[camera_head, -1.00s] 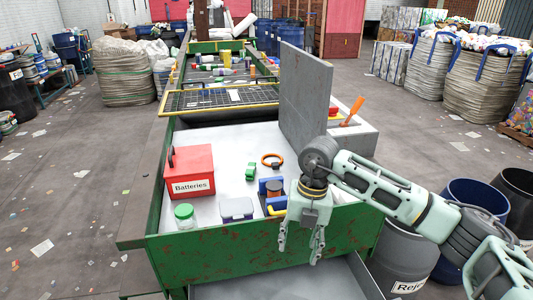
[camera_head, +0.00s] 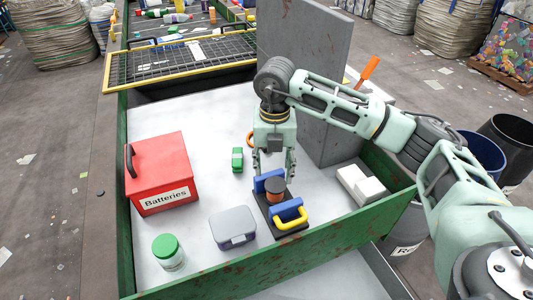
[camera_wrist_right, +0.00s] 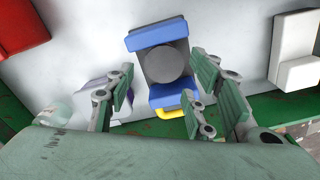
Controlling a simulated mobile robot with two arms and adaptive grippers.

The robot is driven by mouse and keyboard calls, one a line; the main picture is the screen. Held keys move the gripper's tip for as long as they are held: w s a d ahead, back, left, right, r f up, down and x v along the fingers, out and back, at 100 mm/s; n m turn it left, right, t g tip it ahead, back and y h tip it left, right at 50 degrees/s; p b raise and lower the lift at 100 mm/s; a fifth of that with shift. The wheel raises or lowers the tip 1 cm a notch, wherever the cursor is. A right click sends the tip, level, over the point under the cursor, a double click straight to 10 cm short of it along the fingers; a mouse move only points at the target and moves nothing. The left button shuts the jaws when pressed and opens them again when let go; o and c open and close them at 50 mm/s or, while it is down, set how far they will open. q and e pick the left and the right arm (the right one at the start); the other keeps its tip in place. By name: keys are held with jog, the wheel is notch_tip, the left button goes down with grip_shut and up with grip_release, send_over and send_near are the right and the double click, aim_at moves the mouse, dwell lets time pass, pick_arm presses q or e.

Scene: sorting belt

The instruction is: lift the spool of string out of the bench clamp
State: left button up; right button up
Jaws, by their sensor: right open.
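The spool of string (camera_head: 275,188), brown with a dark round top, stands between the two blue jaws of the bench clamp (camera_head: 290,211). The clamp has a black base and a yellow handle and sits on the white tray floor. My right gripper (camera_head: 274,172) points down over the clamp's far side, open and empty. In the right wrist view the spool's grey top (camera_wrist_right: 167,64) shows between the blue jaws (camera_wrist_right: 156,34). The fingers (camera_wrist_right: 168,92) stand apart to either side of the clamp, with no visible contact. My left gripper is not in view.
A red Batteries box (camera_head: 160,175), a grey case (camera_head: 233,228), a green-lidded jar (camera_head: 168,253) and a small green car (camera_head: 237,160) lie left of the clamp. A tall grey slab (camera_head: 305,80) stands behind my right arm. A white block (camera_head: 362,186) lies right. Green walls (camera_head: 245,270) edge the tray.

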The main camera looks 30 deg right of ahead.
aim_at(275, 187)
jog(key=f, duration=0.1)
jog(key=s+f+p, duration=0.1)
jog(key=f, duration=0.1)
jog(key=shift+f, duration=0.25)
jog(key=f, duration=0.3)
jog(key=shift+w+f+p, duration=0.25)
jog(key=shift+p, duration=0.05)
jog(key=c, duration=0.9)
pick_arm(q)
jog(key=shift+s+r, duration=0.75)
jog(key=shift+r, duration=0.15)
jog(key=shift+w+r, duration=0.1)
pick_arm(e)
jog(key=shift+s, duration=0.2)
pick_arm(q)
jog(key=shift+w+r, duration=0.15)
pick_arm(e)
jog(key=shift+s+r, duration=0.2)
jog(key=shift+s, duration=0.05)
